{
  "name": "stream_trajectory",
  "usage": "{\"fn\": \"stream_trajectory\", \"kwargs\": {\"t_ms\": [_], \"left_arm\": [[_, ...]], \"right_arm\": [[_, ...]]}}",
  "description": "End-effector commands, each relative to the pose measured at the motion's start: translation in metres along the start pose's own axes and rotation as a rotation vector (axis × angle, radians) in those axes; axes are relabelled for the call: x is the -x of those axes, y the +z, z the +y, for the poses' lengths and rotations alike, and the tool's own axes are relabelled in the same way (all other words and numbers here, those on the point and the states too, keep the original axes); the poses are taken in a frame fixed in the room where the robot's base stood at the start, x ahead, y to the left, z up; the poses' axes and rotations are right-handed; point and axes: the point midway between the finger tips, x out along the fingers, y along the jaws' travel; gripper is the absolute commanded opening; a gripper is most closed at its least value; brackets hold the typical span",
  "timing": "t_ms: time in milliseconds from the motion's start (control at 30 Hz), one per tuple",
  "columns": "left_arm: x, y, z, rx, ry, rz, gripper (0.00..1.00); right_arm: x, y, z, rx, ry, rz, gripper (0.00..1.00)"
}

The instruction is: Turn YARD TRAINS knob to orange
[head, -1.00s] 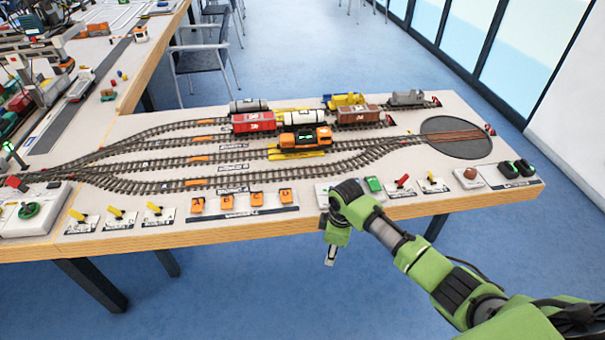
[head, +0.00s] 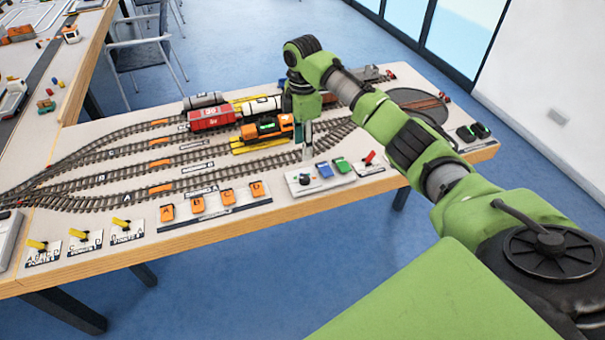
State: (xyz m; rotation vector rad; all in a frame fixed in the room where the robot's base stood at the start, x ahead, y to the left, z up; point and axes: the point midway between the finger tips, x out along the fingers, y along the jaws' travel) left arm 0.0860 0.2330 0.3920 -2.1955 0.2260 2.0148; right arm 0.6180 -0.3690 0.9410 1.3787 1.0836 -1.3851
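A small white panel (head: 292,187) near the table's front edge carries a small dark round knob (head: 305,180), a blue button (head: 324,169) and a green button (head: 342,165). Its label is too small to read, so I cannot confirm it as YARD TRAINS. I cannot tell which way the knob points. My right gripper (head: 307,157) hangs fingers down just behind the knob and appears apart from it. Its fingers overlap into one narrow grey shape, so their opening is unclear. My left gripper is not in view.
An orange locomotive (head: 266,129) and a red wagon (head: 212,118) stand on the tracks behind. Orange switches (head: 198,205) and yellow levers (head: 121,224) line the front edge to the left. A red lever (head: 370,158) and a turntable (head: 418,103) lie to the right.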

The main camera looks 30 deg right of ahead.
Motion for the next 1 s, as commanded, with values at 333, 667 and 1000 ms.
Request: {"fn": "stream_trajectory", "kwargs": {"t_ms": [333,667,1000], "left_arm": [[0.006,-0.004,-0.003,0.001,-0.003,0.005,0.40],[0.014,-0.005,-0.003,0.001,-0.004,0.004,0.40],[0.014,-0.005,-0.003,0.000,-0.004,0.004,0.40]], "right_arm": [[-0.029,0.005,0.001,0.002,-0.009,0.002,0.39],[-0.098,0.005,0.001,0.002,-0.007,0.003,0.39],[-0.131,0.005,0.002,0.002,-0.004,0.003,0.39]]}}
